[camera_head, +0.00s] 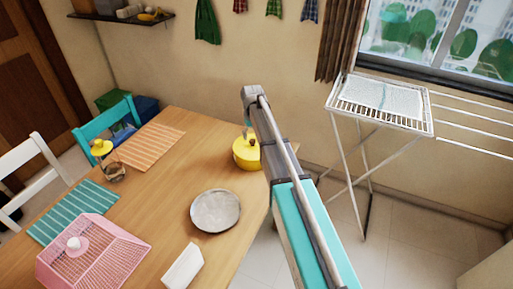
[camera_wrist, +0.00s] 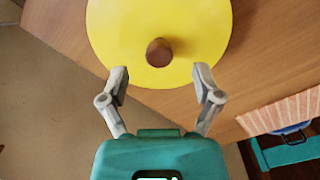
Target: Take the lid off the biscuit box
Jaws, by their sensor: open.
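The biscuit box appears to be the round yellow box (camera_head: 244,158) near the table's far right edge. Its flat yellow lid (camera_wrist: 118,28) with a brown knob (camera_wrist: 159,52) fills the upper middle of the wrist view. My gripper (camera_wrist: 160,72) is open and empty. It is above the box, with its fingertips on either side of the line to the knob and a little short of it in the picture. The lid appears seated on the box. In the head view my arm hides the right part of the box, and the fingers show only small.
A grey plate (camera_head: 215,211), a white object (camera_head: 183,267) and a pink mesh cover (camera_head: 92,255) sit on the table (camera_head: 165,205). A drying rack (camera_head: 420,115) stands right. Table left of the box is clear.

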